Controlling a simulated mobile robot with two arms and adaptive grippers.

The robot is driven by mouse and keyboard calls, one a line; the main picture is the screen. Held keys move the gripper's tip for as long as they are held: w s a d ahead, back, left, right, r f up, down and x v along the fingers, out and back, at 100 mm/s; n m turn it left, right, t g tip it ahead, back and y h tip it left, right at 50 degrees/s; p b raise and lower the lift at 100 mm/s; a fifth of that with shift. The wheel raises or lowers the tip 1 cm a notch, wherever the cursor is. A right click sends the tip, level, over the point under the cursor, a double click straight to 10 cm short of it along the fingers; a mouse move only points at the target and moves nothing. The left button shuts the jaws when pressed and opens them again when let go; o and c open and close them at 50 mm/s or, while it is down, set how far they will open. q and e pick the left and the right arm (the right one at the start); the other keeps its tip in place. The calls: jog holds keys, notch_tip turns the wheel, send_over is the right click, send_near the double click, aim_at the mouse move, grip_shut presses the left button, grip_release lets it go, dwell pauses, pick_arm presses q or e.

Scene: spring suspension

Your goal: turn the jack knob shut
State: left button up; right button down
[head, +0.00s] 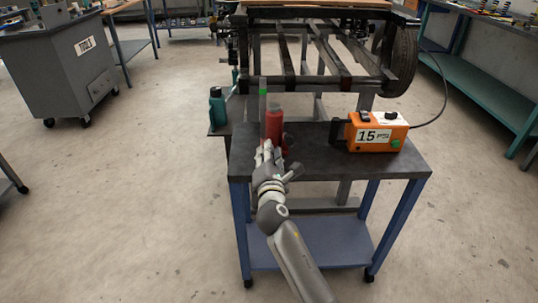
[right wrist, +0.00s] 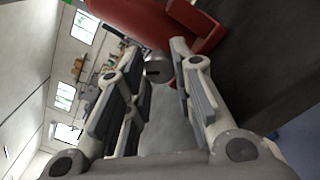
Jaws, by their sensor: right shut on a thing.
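The red bottle jack (head: 274,124) stands near the left back edge of a dark-topped cart. It shows large and tilted at the top of the right wrist view (right wrist: 130,15). My right gripper (head: 266,150) reaches the near side of the jack's base. In the right wrist view its fingertips (right wrist: 158,62) are on either side of the small grey metal knob (right wrist: 158,72), shut on it. The knob has a dark slot in its face. In the head view my fingers hide the knob. My left gripper is not in view.
An orange box reading 15 PSI (head: 376,132) sits on the right of the cart top (head: 330,170). A dark metal frame with a wheel (head: 402,60) stands behind. A green bottle-like object (head: 217,106) is at left. A grey tool cabinet (head: 60,65) stands farther left.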

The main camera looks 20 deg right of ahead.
jog(key=shift+m, duration=1.4)
jog(key=shift+m+b, duration=0.3)
jog(key=shift+m, duration=0.1)
jog(key=shift+m+b, duration=0.35)
jog(key=shift+m, duration=1.35)
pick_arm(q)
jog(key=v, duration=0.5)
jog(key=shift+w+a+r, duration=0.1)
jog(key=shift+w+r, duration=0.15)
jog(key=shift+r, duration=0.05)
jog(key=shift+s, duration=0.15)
pick_arm(e)
jog(key=c, duration=1.2)
grip_release()
